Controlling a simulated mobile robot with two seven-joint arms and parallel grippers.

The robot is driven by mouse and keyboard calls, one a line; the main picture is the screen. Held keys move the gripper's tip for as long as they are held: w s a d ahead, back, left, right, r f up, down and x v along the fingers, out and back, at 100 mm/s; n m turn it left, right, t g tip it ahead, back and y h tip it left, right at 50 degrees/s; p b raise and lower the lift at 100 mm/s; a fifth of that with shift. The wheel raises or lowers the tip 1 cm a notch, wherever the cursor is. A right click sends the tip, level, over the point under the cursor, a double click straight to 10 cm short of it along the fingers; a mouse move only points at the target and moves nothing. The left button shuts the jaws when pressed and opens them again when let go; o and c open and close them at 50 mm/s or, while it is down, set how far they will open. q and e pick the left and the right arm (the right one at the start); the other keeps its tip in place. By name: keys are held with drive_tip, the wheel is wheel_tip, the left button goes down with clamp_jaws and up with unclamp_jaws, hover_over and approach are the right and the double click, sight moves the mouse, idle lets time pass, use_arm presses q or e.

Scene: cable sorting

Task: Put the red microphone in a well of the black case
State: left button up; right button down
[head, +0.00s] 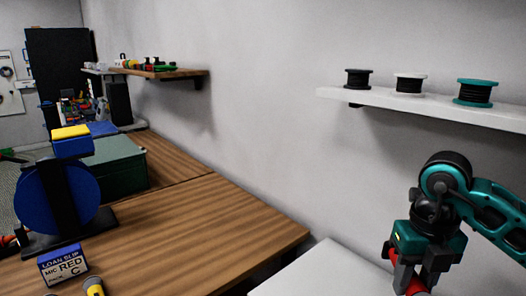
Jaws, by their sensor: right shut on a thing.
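My right gripper (422,283) is at the bottom right, pointing down over a white surface. It is shut on a red thing (414,287), which I take to be the red microphone, mostly cut off by the lower frame edge. A loan slip card (64,266) reading "MIC RED C" stands on the wooden table at the lower left. I see no black case in this view. My left gripper is not in view.
A blue reel (40,200) on a black stand and a dark green box (118,165) stand on the wooden table (200,235). A yellow-and-grey object (94,287) lies at the front. A white wall shelf (430,108) holds three spools. The table's right part is clear.

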drive_tip(key=n, duration=0.3)
drive_tip(key=a+n, duration=0.1)
drive_tip(key=n, duration=0.1)
drive_tip(key=shift+f+n, duration=0.3)
drive_tip(key=n, duration=0.3)
drive_tip(key=shift+a+f+n, duration=0.2)
drive_tip(key=shift+a+n, duration=0.1)
drive_tip(key=a+f+n, duration=0.1)
drive_tip(key=n, duration=0.8)
drive_tip(key=a+n, duration=0.2)
drive_tip(key=n, duration=0.7)
drive_tip(key=s+a+f+n, duration=0.1)
drive_tip(key=n, duration=0.8)
drive_tip(key=shift+a+f+n, duration=0.25)
drive_tip(key=shift+f+n, duration=0.05)
drive_tip(key=shift+f, duration=0.05)
drive_tip(key=shift+w+a, duration=0.1)
drive_tip(key=shift+a, duration=0.05)
